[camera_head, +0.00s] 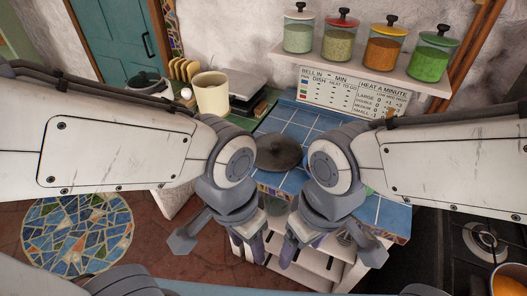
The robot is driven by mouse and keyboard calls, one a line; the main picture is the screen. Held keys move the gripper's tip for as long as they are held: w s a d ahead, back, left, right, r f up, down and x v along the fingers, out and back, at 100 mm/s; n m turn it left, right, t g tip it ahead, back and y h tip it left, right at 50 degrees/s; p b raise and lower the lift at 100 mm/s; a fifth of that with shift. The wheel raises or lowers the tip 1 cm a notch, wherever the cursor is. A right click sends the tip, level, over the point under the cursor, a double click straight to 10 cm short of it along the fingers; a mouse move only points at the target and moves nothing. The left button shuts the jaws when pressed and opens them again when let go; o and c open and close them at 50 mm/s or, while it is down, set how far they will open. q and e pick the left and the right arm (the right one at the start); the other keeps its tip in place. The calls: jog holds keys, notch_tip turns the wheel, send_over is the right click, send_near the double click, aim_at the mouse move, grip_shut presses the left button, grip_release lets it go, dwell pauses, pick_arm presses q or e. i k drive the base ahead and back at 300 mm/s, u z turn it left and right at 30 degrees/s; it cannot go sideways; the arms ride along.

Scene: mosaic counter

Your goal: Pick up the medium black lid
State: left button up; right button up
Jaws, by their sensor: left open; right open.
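A dark, round lid with a small knob (279,152) lies on the blue tiled counter (297,122), in the gap between my two wrists. It looks black or dark grey. My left gripper (216,245) hangs open and empty, nearer to me than the lid and to its lower left. My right gripper (330,252) hangs open and empty, nearer to me and to the lid's lower right. Neither touches the lid. My forearms hide parts of the counter on both sides.
A shelf (372,76) at the back right holds several spice jars with lids. A cream pot (211,93), toast slices and a dark appliance stand at the back left. A stove burner (485,240) and an orange pot (510,281) are at right.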

aim_at(276, 153)
jog(key=z, duration=4.15)
jog(key=k, duration=1.95)
jog(key=u, duration=0.35)
